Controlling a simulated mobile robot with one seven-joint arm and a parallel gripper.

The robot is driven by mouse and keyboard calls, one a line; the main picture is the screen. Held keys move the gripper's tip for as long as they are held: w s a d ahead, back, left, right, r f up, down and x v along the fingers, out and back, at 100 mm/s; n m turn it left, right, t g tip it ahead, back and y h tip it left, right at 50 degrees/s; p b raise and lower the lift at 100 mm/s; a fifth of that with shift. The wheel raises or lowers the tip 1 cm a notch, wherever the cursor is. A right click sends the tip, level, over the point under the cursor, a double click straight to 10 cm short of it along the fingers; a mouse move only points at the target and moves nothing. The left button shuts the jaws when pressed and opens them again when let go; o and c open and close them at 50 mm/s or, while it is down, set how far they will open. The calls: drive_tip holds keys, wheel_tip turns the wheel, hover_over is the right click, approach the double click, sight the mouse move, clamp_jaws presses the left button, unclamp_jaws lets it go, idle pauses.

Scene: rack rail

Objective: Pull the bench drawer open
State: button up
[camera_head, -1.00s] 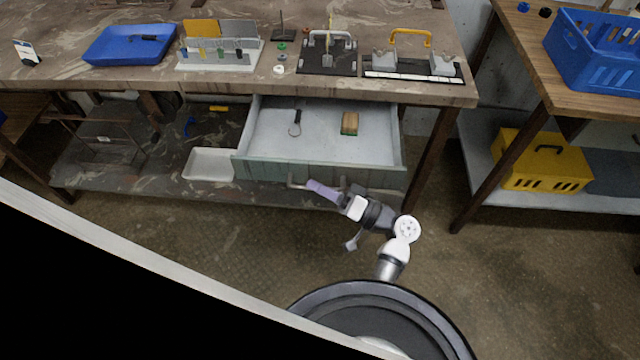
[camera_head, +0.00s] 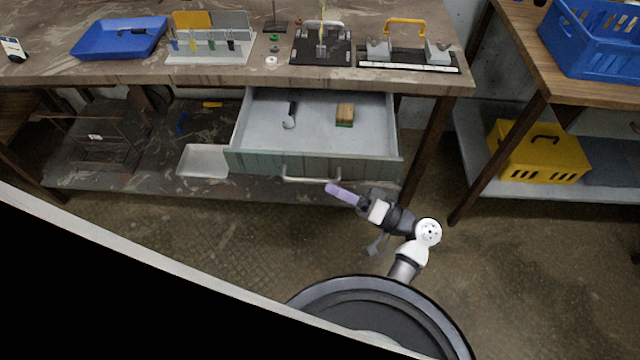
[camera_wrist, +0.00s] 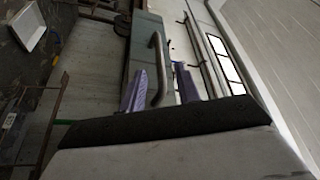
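The bench drawer (camera_head: 262,140) stands pulled out from under the bench top, its inside in plain view. A hook-like tool (camera_head: 290,115) and a wood-and-green block (camera_head: 345,114) lie in it. Its bar handle (camera_head: 312,180) runs along the green-grey front and shows in the wrist view (camera_wrist: 158,70). My gripper (camera_head: 330,188) is just in front of the handle, near its right end, and looks clear of it. In the wrist view my two purple fingers (camera_wrist: 160,88) are apart with nothing gripped; the handle appears beyond the gap between them.
The bench top (camera_head: 120,72) holds a blue tray (camera_head: 95,42), a tube rack and fixtures. A white bin (camera_head: 203,161) sits on the lower shelf left of the drawer. A yellow crate (camera_head: 540,160) is on the right-hand table's shelf. The floor before the drawer is open.

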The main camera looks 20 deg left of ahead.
drive_tip(key=b+v, duration=0.1)
drive_tip(key=v, duration=0.7)
drive_tip(key=shift+d+b, duration=0.2)
drive_tip(key=shift+b, duration=0.2)
